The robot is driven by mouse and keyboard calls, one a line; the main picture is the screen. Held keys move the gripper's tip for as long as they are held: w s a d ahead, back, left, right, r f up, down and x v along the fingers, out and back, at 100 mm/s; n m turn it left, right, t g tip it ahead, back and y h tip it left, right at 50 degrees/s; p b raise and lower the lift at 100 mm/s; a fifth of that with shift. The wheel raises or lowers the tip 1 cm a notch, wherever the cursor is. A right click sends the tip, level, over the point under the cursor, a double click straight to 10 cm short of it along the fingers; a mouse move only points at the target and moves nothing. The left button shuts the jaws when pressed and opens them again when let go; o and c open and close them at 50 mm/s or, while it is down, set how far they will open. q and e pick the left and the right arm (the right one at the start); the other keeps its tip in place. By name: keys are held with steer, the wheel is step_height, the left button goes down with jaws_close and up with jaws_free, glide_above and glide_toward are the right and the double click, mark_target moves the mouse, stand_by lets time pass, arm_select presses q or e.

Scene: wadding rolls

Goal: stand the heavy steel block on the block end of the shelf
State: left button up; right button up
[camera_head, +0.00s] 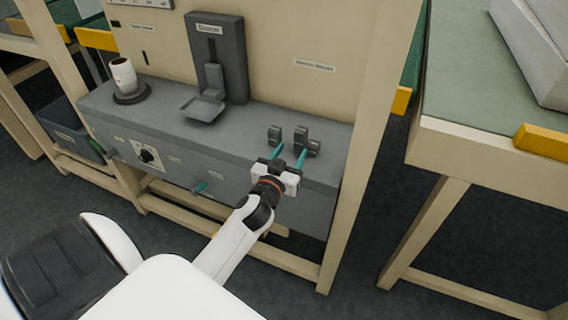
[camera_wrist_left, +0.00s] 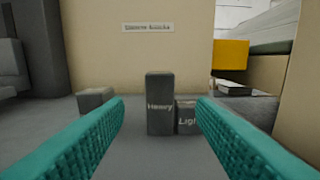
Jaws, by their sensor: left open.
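The heavy steel block (camera_head: 300,137) is a tall dark grey block standing upright on the grey shelf (camera_head: 240,122), near its right end. In the left wrist view the heavy block (camera_wrist_left: 160,92) carries the word "Heavy" and shows between my fingers, beyond their tips. The light block (camera_wrist_left: 187,118) is shorter and stands close on its right; its label is partly hidden by a finger. My left gripper (camera_head: 289,154) is open, its teal fingers pointing at the blocks with nothing held. My right gripper is not in view.
A smaller grey block (camera_wrist_left: 95,99) sits to the left of the heavy one. A dark stand with a tray (camera_head: 203,108) and a white cup on a round base (camera_head: 124,78) stand further left. A wooden post (camera_head: 368,130) bounds the shelf's right end.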

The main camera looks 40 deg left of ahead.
arm_select(q)
steer(key=v, duration=0.4)
steer(key=shift+s, duration=0.1)
stand_by(0.4)
